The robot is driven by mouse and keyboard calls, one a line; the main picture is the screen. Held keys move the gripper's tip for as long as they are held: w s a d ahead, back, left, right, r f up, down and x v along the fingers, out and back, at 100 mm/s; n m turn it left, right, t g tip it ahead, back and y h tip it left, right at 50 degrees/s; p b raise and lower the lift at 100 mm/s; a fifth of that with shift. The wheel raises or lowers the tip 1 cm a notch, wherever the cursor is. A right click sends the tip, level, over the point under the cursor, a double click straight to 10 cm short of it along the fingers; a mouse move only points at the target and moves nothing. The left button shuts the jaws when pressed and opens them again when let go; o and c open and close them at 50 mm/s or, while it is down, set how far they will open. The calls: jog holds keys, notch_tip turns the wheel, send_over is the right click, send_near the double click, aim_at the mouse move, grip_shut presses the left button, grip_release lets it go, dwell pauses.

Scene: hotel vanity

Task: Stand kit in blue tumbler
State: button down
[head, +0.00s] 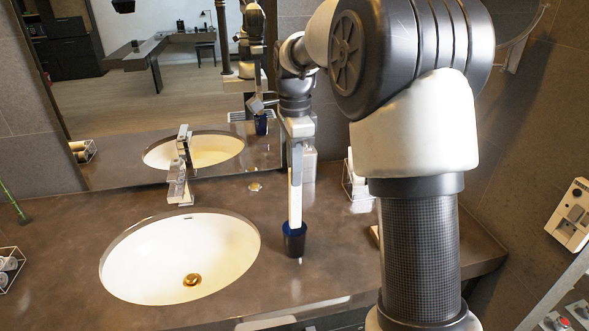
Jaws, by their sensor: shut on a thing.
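The blue tumbler (294,243) stands upright on the counter, right of the basin. A slim pale kit (295,205) stands nearly upright above it, and its lower end meets the tumbler's mouth. The lower end appears to be inside the rim, but how deep it reaches is hidden. My gripper (297,168) points down over the tumbler and is shut on the upper part of the kit. The contact between the fingers and the kit is small and partly hidden in this view.
The white basin (153,258) and chrome faucet (180,175) are to the left. A wire basket with white items (357,184) stands behind right, partly hidden by my arm. Another wire basket (9,270) is at the far left. The mirror (170,100) rises behind the counter.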

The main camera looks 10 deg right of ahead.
aim_at(295, 196)
jog(key=shift+f+b, duration=2.25)
jog(key=shift+f, duration=1.8)
jog(key=c, duration=1.6)
grip_release()
jog(key=shift+r, duration=0.15)
notch_tip(295, 196, up, 17)
jog(key=p, duration=0.2)
jog(key=shift+p, duration=0.35)
jog(key=shift+r, duration=0.1)
